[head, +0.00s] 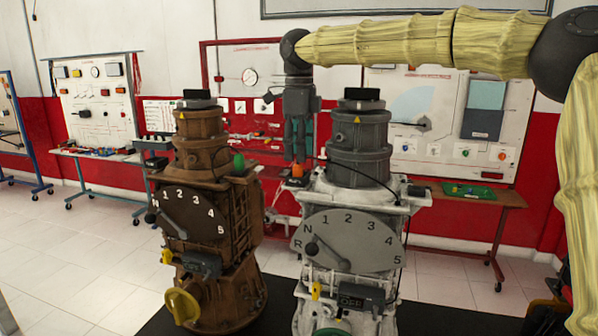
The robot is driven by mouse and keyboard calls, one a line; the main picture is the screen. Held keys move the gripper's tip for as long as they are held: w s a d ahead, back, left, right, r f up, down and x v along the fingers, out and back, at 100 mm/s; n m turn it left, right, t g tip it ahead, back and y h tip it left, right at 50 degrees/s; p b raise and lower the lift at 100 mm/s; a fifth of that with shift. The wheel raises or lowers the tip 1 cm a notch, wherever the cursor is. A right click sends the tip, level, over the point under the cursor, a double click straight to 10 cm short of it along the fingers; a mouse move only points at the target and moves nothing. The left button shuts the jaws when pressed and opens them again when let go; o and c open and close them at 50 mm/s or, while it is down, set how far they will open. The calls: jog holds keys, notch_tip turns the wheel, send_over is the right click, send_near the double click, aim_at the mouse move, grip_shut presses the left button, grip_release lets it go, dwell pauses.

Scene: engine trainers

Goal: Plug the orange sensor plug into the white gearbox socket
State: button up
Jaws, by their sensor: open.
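The white gearbox (365,208) stands right of centre, with a grey gear dial (350,240) on its front and a dark grey top housing. The orange plug (297,170) is upright at the left edge of the gearbox's top, just above a small dark block (294,182). I cannot tell whether the plug is seated in a socket there; the socket opening is not visible. My gripper (299,160) points straight down directly over the plug, its fingers open, with the tips at or just above the plug's top. Contact cannot be made out.
A brown gearbox (205,205) with a green plug (238,160) stands close on the left. A dark cable (345,168) runs near the white gearbox's housing. Behind are training panels (95,100) and a bench with a green board (470,191). Floor at left is free.

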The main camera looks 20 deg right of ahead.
aim_at(298, 172)
jog(key=shift+w+f+p, duration=0.2)
jog(key=shift+f+p, duration=0.2)
jog(key=shift+f, duration=1.6)
jog(key=shift+a, duration=0.1)
jog(key=c, duration=1)
